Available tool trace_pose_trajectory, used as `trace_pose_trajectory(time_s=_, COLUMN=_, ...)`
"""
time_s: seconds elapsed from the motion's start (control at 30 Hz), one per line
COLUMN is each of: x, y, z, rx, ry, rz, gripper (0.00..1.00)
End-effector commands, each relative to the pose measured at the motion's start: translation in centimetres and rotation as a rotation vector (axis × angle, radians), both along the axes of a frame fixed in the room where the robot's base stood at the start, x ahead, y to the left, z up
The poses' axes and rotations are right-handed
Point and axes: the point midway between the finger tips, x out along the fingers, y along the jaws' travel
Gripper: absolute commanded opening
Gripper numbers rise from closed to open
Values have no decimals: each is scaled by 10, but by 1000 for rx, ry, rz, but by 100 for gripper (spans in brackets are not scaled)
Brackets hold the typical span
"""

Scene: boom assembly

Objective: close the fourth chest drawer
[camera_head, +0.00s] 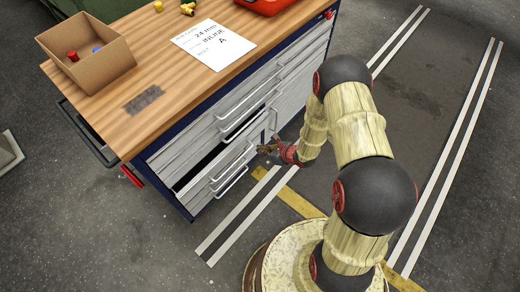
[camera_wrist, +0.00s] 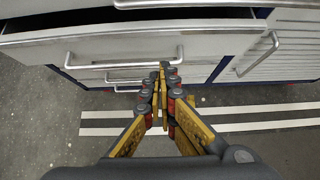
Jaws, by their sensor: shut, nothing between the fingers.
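The chest (camera_head: 170,154) stands at the left in the head view, under a wooden top. One of its lower left drawers (camera_head: 208,172) is pulled out, with a dark gap above its front. In the wrist view the pulled-out drawer (camera_wrist: 60,48) shows its dark inside along the top, and a bar handle (camera_wrist: 120,62) on its grey front. I cannot count clearly whether it is the fourth. My gripper (camera_head: 265,149) is shut and empty beside the drawer fronts. In the wrist view my gripper (camera_wrist: 163,68) has its fingertips together near the handle's right end; contact cannot be told.
A cardboard box (camera_head: 107,70) with small parts, a paper sheet (camera_head: 214,44) and a red case (camera_head: 266,6) lie on the wooden top (camera_head: 150,75). A cabinet door (camera_wrist: 285,50) with a handle is at the right. The floor (camera_head: 440,80) to the right is clear.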

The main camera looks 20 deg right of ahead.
Motion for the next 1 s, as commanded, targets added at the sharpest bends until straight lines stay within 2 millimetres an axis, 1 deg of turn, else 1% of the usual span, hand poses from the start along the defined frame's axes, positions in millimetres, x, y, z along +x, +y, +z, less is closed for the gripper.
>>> trace_pose_trajectory(time_s=0.03, x=6, y=5, z=-10, rx=0, ry=1, rz=2, gripper=0)
trace_pose_trajectory(time_s=0.1, x=14, y=11, z=-21, rx=0, ry=2, rz=4, gripper=0)
trace_pose_trajectory(time_s=0.37, x=45, y=32, z=-54, rx=1, ry=2, rz=3, gripper=0)
trace_pose_trajectory(time_s=0.5, x=63, y=43, z=-52, rx=0, ry=-1, rz=3, gripper=0)
trace_pose_trajectory(time_s=0.63, x=73, y=50, z=-52, rx=1, ry=2, rz=0, gripper=0)
trace_pose_trajectory(time_s=0.77, x=77, y=53, z=-51, rx=1, ry=2, rz=0, gripper=0)
trace_pose_trajectory(time_s=1.0, x=78, y=53, z=-51, rx=1, ry=2, rz=-1, gripper=0)
